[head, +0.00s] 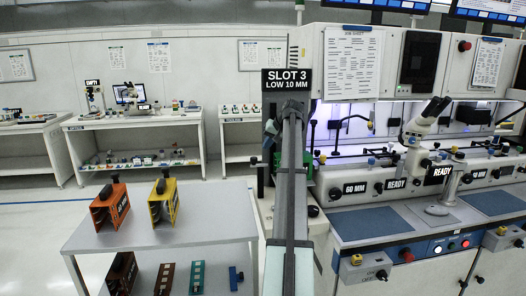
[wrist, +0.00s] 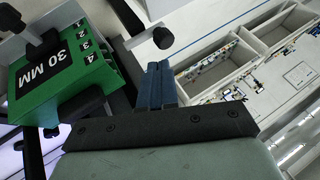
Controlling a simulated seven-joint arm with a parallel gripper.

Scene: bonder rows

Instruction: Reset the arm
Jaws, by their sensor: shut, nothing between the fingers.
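My arm reaches up the middle of the head view, in front of the bonder station. In the wrist view my gripper (wrist: 161,83) shows as two blue fingers close together, with nothing between them. A green block marked 30 MM (wrist: 75,72), with small numbers on its side, is at the left of the wrist view. It is apart from the fingers. A black sign reading SLOT 3 LOW 10 MM (head: 287,80) stands at the top of my arm.
An orange holder (head: 109,207) and a yellow holder (head: 164,201) stand on a grey table (head: 215,222) at left, with more parts on its lower shelf. The bonder bench (head: 375,222) with a white microscope (head: 424,125) is at right. Floor shows beyond the grey table.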

